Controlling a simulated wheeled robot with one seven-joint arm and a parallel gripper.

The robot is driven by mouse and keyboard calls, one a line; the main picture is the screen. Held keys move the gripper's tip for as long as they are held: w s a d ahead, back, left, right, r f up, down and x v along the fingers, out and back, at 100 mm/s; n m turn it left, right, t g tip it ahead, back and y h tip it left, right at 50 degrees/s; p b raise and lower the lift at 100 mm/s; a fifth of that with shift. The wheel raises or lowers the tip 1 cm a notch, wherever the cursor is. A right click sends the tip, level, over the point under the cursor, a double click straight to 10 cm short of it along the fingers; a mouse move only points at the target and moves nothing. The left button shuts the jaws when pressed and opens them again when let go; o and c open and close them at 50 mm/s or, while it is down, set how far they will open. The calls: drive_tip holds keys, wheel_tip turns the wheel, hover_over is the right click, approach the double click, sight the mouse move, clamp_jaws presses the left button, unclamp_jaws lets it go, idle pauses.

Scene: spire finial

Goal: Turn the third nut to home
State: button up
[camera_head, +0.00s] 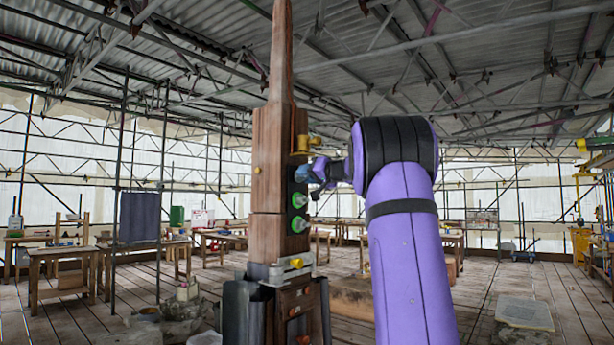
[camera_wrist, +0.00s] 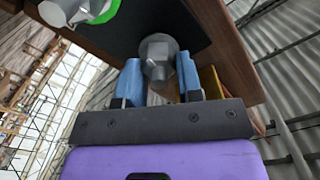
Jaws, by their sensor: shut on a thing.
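A dark plate (camera_wrist: 120,40) on the wooden post carries grey nuts in a column. In the head view, the middle nut (camera_head: 299,200) and the lowest nut (camera_head: 299,224) each have a bright green ring around them. My gripper (camera_head: 318,172) reaches in from the right at the top nut, which it mostly hides. In the wrist view, the blue fingers of my gripper (camera_wrist: 160,82) are shut on this third nut (camera_wrist: 158,50), one on each side. No green ring shows around it there. A green-ringed nut (camera_wrist: 75,10) shows at the upper left.
The wooden post (camera_head: 268,160) rises to a narrow spire. A yellow fitting (camera_head: 305,143) sits just above my gripper. A pale clamp with a yellow knob (camera_head: 293,264) is lower down. Workbenches (camera_head: 70,260) and scaffolding stand well back. Floor on the right is mostly open.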

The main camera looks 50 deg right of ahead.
drive_tip(key=m, duration=1.3)
drive_tip(key=shift+d+f+m, duration=0.15)
drive_tip(key=shift+f+m, duration=0.15)
drive_tip(key=shift+m, duration=0.1)
drive_tip(key=m, duration=0.3)
drive_tip(key=shift+f+m, duration=0.1)
drive_tip(key=shift+m, duration=0.2)
drive_tip(key=m, duration=0.4)
drive_tip(key=shift+f+m, duration=0.1)
drive_tip(key=shift+m, duration=0.2)
drive_tip(key=m, duration=0.3)
drive_tip(key=shift+m, duration=0.3)
drive_tip(key=m, duration=0.4)
drive_tip(key=shift+a+f, duration=0.1)
drive_tip(key=shift+a, duration=0.15)
drive_tip(key=shift+a+m, duration=0.1)
drive_tip(key=shift+m, duration=2)
